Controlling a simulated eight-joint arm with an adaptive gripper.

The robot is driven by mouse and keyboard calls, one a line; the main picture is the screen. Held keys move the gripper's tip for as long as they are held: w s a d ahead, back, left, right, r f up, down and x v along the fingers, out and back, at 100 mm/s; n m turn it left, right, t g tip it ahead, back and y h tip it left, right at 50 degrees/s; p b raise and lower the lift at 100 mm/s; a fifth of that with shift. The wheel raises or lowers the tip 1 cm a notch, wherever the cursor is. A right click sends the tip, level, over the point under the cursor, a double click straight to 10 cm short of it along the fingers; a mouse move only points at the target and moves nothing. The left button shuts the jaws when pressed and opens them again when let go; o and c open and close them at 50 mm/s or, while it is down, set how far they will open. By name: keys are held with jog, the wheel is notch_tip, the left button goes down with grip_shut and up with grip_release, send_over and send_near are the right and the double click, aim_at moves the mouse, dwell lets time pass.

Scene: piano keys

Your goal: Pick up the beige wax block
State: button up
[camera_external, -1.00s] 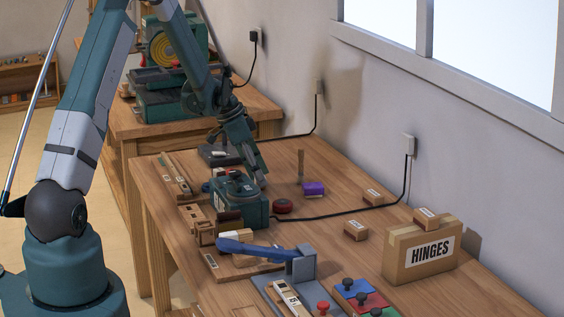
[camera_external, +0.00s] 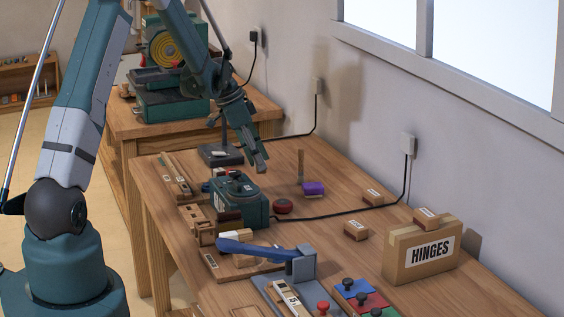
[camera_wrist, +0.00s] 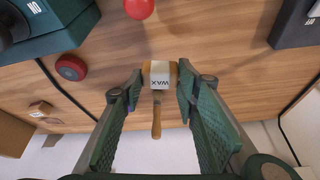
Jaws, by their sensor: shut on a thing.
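The beige wax block (camera_wrist: 160,74), with a white label reading WAX, sits between the two green fingers of my gripper (camera_wrist: 158,84) in the wrist view. The fingers are shut on it from both sides. In the external view my gripper (camera_external: 261,163) is above the table, behind the green machine box (camera_external: 240,203). The block cannot be made out clearly there.
A wooden handle (camera_wrist: 156,118) shows beyond the block. A purple item (camera_external: 313,188) and a red round button (camera_external: 283,206) are right of the green box. A hinges carton (camera_external: 420,250) stands farther right.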

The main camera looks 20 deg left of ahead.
jog(key=shift+r, duration=2.6)
jog(key=shift+d, duration=0.1)
